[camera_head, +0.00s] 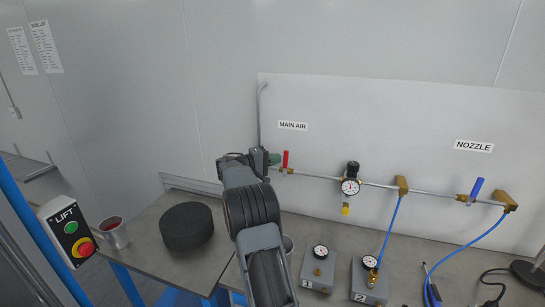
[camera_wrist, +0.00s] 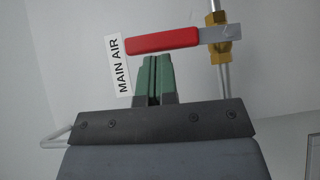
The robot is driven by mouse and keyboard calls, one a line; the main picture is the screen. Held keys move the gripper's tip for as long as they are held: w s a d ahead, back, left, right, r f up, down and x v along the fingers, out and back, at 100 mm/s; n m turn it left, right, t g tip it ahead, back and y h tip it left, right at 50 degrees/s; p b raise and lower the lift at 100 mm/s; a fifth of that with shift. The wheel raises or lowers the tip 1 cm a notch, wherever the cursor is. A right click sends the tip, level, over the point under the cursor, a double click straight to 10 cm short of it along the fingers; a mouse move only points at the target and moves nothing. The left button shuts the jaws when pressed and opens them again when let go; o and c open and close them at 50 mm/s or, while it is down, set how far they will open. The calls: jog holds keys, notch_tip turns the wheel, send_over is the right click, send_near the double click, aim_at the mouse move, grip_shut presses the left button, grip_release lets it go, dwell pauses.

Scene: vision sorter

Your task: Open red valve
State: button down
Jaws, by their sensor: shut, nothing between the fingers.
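The red valve handle (camera_wrist: 163,41) shows in the wrist view. It reaches left from a brass valve body (camera_wrist: 219,52) on a metal pipe. In the head view the red handle (camera_head: 285,159) stands upright from the pipe, below the MAIN AIR label (camera_head: 293,125). My gripper (camera_wrist: 153,62) has green fingers that are shut and empty. In the wrist view the fingertips are just below the red handle; I cannot tell whether they touch it. In the head view my gripper (camera_head: 275,159) is just left of the handle, partly hidden by my arm.
A regulator with a gauge (camera_head: 350,187) sits along the pipe. A blue-handled valve (camera_head: 476,189) is farther right, under the NOZZLE label (camera_head: 474,146). A black round block (camera_head: 187,226) and a cup (camera_head: 114,234) are at left.

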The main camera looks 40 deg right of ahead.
jog(key=shift+s+d+b, duration=0.1)
jog(key=shift+d+b, duration=0.1)
jog(key=shift+b, duration=0.1)
jog(key=s+d+f+m+t+y+b, duration=0.3)
jog(key=s+d+m+t+y+b, duration=0.1)
jog(key=s+m+t+y+b, duration=0.4)
jog(key=b, duration=0.2)
jog(key=shift+s+f+t+b, duration=0.15)
jog(key=shift+s+t+b, duration=0.1)
jog(key=shift+t+b, duration=0.15)
dwell(0.6)
jog(key=shift+s+d+f, duration=0.1)
jog(key=shift+f, duration=0.15)
dwell(0.5)
jog(key=shift+f, duration=0.1)
